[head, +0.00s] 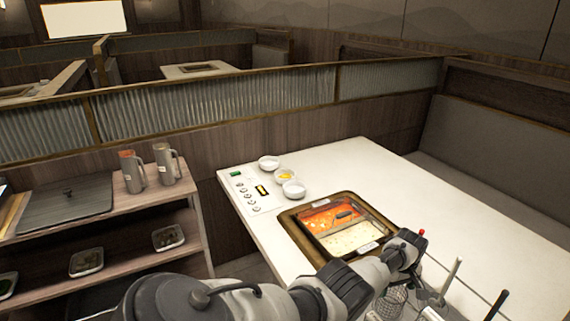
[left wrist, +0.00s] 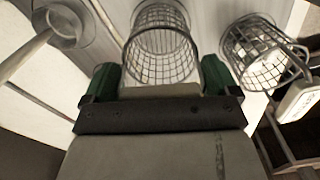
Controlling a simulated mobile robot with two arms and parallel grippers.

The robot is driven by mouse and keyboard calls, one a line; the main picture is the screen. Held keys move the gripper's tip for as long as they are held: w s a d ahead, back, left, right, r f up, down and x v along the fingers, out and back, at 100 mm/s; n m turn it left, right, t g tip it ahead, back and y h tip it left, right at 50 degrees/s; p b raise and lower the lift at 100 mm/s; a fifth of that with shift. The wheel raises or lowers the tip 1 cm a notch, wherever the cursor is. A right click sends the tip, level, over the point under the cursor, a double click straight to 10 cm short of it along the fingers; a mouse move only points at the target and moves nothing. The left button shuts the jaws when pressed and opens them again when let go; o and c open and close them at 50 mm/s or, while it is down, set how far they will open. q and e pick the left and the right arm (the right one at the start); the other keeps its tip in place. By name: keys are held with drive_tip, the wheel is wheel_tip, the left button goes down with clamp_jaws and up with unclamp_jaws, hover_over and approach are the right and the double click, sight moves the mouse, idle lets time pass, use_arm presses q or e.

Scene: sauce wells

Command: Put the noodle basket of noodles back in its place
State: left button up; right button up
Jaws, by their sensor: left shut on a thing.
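My left gripper (head: 410,252) reaches in from the left over the near side of the white table in the head view. A second wire basket (left wrist: 258,52) stands to the right in that view, apart from the fingers. A wire basket (head: 392,303) also shows below my wrist in the head view; which of the two it is, I cannot tell. My right gripper is not in view.
A hot pot (head: 292,228) with red and pale broth is set in the white table (head: 385,165). Small bowls (head: 292,188) and a control panel (head: 247,190) lie beyond it. A ladle (left wrist: 65,22) is left of the held basket. Shelves (head: 110,225) stand at left.

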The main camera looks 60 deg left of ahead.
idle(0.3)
use_arm(q)
drive_tip(key=shift+f+b, duration=0.3)
drive_tip(key=o, duration=0.7)
drive_tip(key=shift+f, duration=0.1)
drive_tip(key=shift+o, duration=0.2)
drive_tip(key=shift+r, duration=0.2)
drive_tip(key=shift+r+p, duration=0.6)
drive_tip(key=shift+p, duration=0.2)
wheel_tip(320, 180, up, 10)
drive_tip(key=p, duration=0.9)
drive_tip(key=shift+f+p, duration=0.15)
drive_tip(key=shift+p, duration=0.2)
drive_tip(key=shift+f, duration=0.1)
